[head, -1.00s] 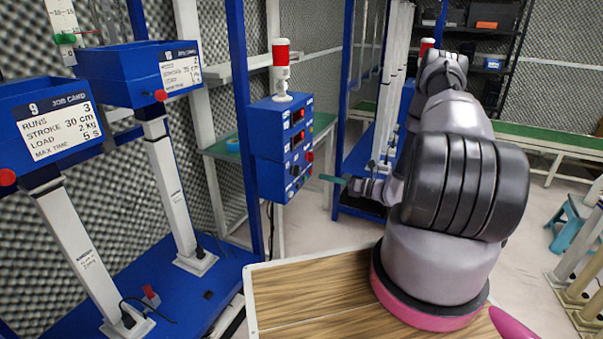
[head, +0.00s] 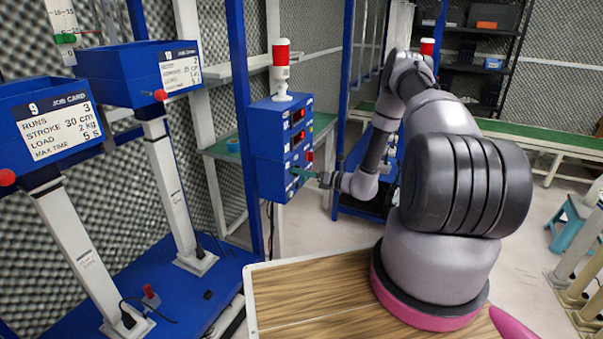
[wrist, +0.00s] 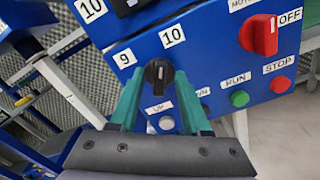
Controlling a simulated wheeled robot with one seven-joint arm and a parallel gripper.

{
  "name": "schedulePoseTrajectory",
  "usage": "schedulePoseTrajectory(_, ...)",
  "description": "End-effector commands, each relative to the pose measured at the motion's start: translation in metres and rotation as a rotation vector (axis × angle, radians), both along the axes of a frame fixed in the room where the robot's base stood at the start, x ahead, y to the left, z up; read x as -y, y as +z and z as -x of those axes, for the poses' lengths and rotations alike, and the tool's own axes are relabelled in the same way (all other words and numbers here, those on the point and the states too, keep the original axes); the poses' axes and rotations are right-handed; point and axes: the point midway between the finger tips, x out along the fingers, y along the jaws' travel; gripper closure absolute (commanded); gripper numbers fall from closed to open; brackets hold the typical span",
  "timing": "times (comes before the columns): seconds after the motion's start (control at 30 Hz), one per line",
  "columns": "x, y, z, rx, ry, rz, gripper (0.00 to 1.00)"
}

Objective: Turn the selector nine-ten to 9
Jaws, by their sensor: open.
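The selector nine-ten (wrist: 159,72) is a black knob with a light pointer line on the blue control box (head: 265,150). In the wrist view the labels 9 (wrist: 124,58) and 10 (wrist: 172,36) stand above it, 9 to the left and 10 to the right. The pointer line looks roughly upright in the picture, tilted slightly towards 10. My gripper (wrist: 158,82) has two green fingers, one on each side of the knob, apart from each other. Whether they touch the knob is unclear. In the head view my gripper (head: 298,172) is at the box's lower right face.
A red MOTOR knob (wrist: 259,36) marked OFF, a red STOP button (wrist: 280,85) and a green RUN button (wrist: 240,98) sit to the right on the box. A red lamp (head: 281,52) tops the box. A blue post (head: 242,110) stands beside it.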

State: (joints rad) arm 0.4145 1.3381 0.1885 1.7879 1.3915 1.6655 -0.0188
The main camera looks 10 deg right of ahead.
Motion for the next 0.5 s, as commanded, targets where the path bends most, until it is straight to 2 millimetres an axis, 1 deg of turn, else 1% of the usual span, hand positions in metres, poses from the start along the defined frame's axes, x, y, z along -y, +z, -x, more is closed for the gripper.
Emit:
schedulePoseTrajectory(0.03,0.0001,0.0000,0.0001,0.000,0.000,0.000,0.53)
schedulePoseTrajectory(0.07,0.0000,0.0001,0.0001,0.000,0.000,0.000,0.56)
schedulePoseTrajectory(0.1,0.0000,0.0001,0.0001,0.000,0.000,0.000,0.72)
schedulePoseTrajectory(0.17,0.0001,0.0001,0.0002,0.000,0.000,0.000,0.95)
schedulePoseTrajectory(0.2,0.0001,0.0001,0.0002,0.000,0.000,0.000,1.00)
schedulePoseTrajectory(0.5,0.0003,0.0000,0.0003,0.012,0.000,0.010,1.00)
